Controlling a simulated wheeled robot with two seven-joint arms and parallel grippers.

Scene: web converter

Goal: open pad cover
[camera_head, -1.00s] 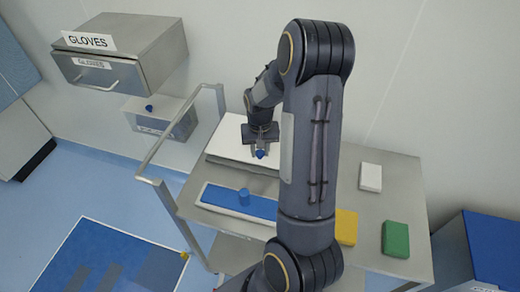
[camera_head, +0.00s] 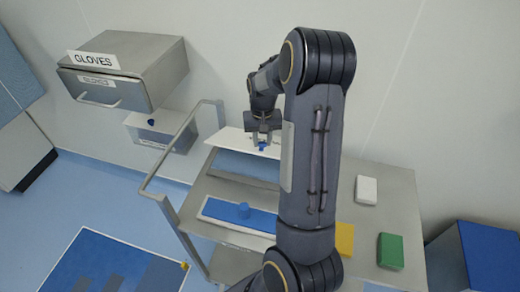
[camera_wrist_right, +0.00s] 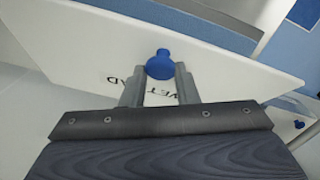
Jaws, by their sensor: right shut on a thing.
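The pad cover (camera_head: 230,139) is a white panel, tilted up at its near edge above a box on the cart. Blue shows in the opening (camera_head: 245,167) below it. A blue knob (camera_head: 262,146) sits on the cover. My right gripper (camera_head: 262,143) is shut on the knob. In the right wrist view the knob (camera_wrist_right: 160,65) lies between the two fingertips of my right gripper (camera_wrist_right: 160,82), and the white cover (camera_wrist_right: 90,50) carries partly hidden black lettering. My right arm hides part of the cover's right side. My left gripper is not in view.
White (camera_head: 366,190), yellow (camera_head: 345,239) and green (camera_head: 390,251) blocks are at right. A handrail (camera_head: 178,150) stands left, near the gloves box (camera_head: 120,70).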

